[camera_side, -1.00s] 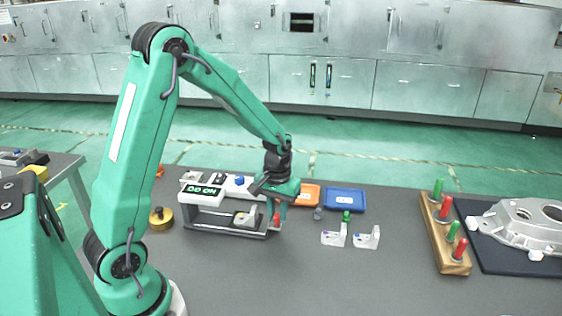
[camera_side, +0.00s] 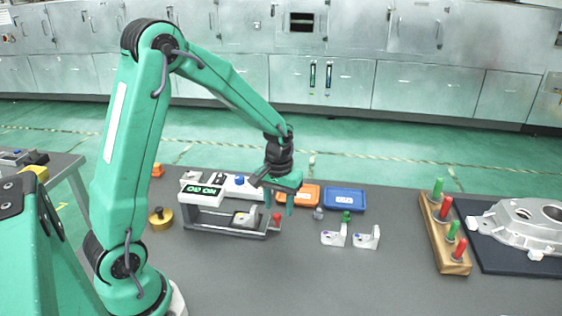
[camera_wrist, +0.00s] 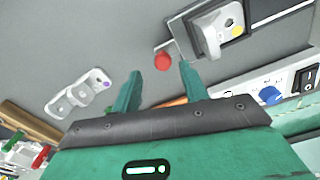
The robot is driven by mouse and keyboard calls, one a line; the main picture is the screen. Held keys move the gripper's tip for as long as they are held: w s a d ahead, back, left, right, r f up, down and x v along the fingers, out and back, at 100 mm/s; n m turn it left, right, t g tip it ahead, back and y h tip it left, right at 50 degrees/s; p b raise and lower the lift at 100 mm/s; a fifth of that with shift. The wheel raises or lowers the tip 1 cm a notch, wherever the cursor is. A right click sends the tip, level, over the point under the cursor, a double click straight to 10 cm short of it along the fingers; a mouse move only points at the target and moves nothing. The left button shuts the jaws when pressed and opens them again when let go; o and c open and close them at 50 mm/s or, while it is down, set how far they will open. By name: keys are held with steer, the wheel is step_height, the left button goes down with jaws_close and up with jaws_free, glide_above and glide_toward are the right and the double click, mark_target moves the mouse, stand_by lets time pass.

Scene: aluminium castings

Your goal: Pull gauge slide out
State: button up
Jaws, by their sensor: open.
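The gauge (camera_side: 205,192) is a white and grey station with a lit green display and a blue knob, left of centre in the side view. Its slide (camera_side: 230,232) is a low dark tray at the front, with a light metal casting (camera_side: 246,218) on it and a red knob (camera_side: 277,218) at its right end.
An orange tray (camera_side: 311,195) and a blue tray (camera_side: 345,199) lie behind. Two light castings (camera_side: 334,236) (camera_side: 367,238) stand to the right. A wooden rack (camera_side: 446,235) of red and green pegs and a large casting (camera_side: 520,226) are farther right. The front table is clear.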

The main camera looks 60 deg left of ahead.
steer(key=shift+r, duration=2.75)
steer(key=shift+d, duration=0.1)
steer(key=s+d+r+m+t, duration=0.2)
steer(key=s+d+r+m, duration=0.1)
steer(key=s+r, duration=0.3)
steer(key=s+d+r+m+t, duration=0.3)
steer(key=s+r, duration=0.3)
steer(key=s, duration=0.4)
steer(key=shift+s+d+r+t, duration=0.2)
steer(key=shift+d+t, duration=0.1)
steer(key=shift+d, duration=0.25)
